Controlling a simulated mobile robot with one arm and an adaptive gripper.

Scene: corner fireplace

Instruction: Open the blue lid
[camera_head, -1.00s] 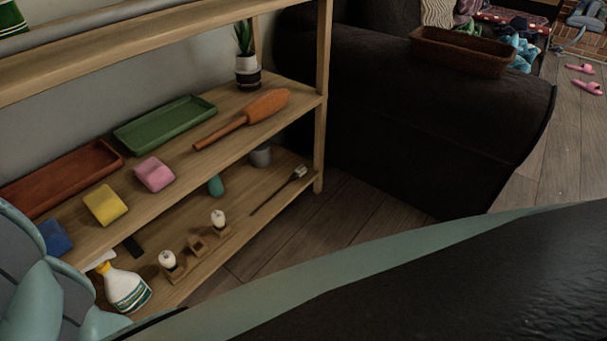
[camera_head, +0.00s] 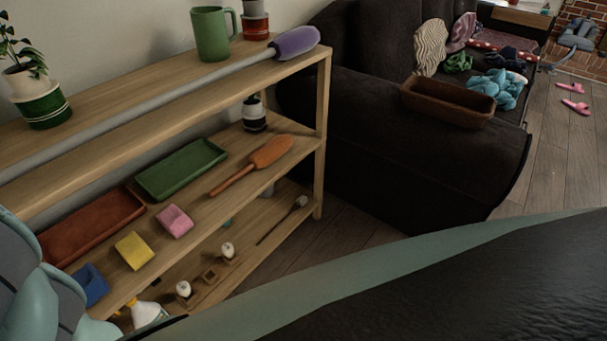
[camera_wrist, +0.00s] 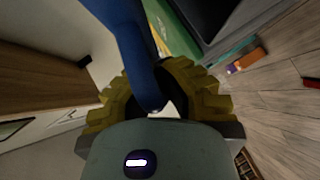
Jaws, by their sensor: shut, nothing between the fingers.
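I cannot make out a blue lid for certain in either view. In the wrist view, my gripper (camera_wrist: 160,106) shows its ridged yellow fingers and is shut with nothing held. A dark blue elongated shape (camera_wrist: 130,40) reaches from the top edge down to the fingers; I cannot tell what it is or whether it touches them. In the head view, a small blue block (camera_head: 93,285) lies on the middle shelf at the lower left. My gripper does not show in the head view.
A wooden shelf unit (camera_head: 322,130) holds a green tray (camera_head: 181,170), an orange paddle-shaped brush (camera_head: 270,152), sponges and a green mug (camera_head: 210,34). A dark sofa (camera_head: 420,160) stands beside it, with a brown basket (camera_head: 447,103) on its arm.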

